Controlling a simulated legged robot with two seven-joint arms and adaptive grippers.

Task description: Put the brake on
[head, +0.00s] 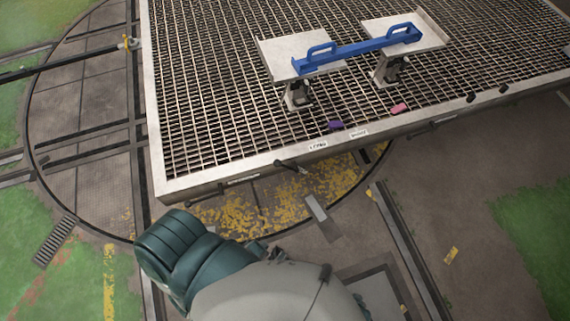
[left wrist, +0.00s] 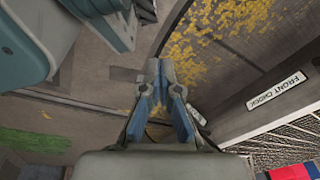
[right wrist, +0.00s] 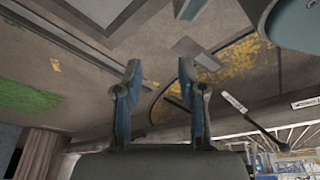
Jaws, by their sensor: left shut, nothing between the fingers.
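A dark lever (head: 290,166) sticks out from the front edge of the grated platform (head: 230,172) in the head view; I cannot read a brake label on it. In the right wrist view a lever with a black end (right wrist: 270,137) and a pale section shows at the lower right. My right gripper (right wrist: 160,68) is open and empty, apart from that lever and to its left. My left gripper (left wrist: 160,68) is shut and empty in the left wrist view, left of the platform side, which carries a "FRONT CHOCK" label (left wrist: 276,90). Neither gripper is clearly visible in the head view.
A blue bar with handles (head: 357,50) lies across two pale plates on the platform. A purple piece (head: 335,125) and a pink piece (head: 399,108) lie near the platform's front edge. A flat grey plate (head: 322,218) is on the worn yellow ground. Rails (head: 410,250) cross the ground.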

